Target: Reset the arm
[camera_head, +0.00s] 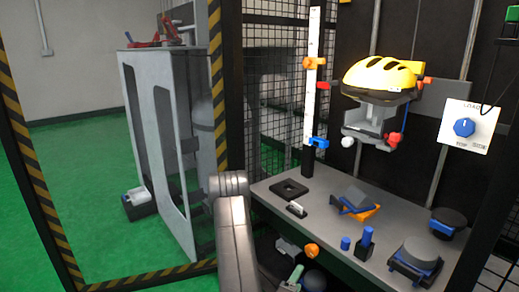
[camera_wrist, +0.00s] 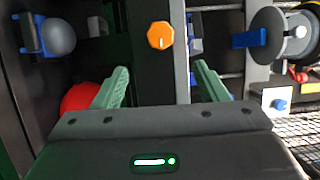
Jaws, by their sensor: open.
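My arm (camera_head: 236,235) rises at the bottom centre of the head view, in front of the grey workbench (camera_head: 300,225). In the wrist view my gripper (camera_wrist: 160,75) has its two green fingers spread wide apart, with nothing between them. An orange knob (camera_wrist: 160,36) lies beyond the fingertips, apart from them. It also seems to show in the head view (camera_head: 311,250), below the bench's front edge. In the head view only a small green part of my gripper shows near the bottom, so its fingertips are hard to make out.
A yellow helmet (camera_head: 382,75) sits on a carriage above the bench, beside a white scale post (camera_head: 312,80). Several blocks and fixtures lie on the bench. A control box (camera_head: 468,126) with a blue dial hangs at the right.

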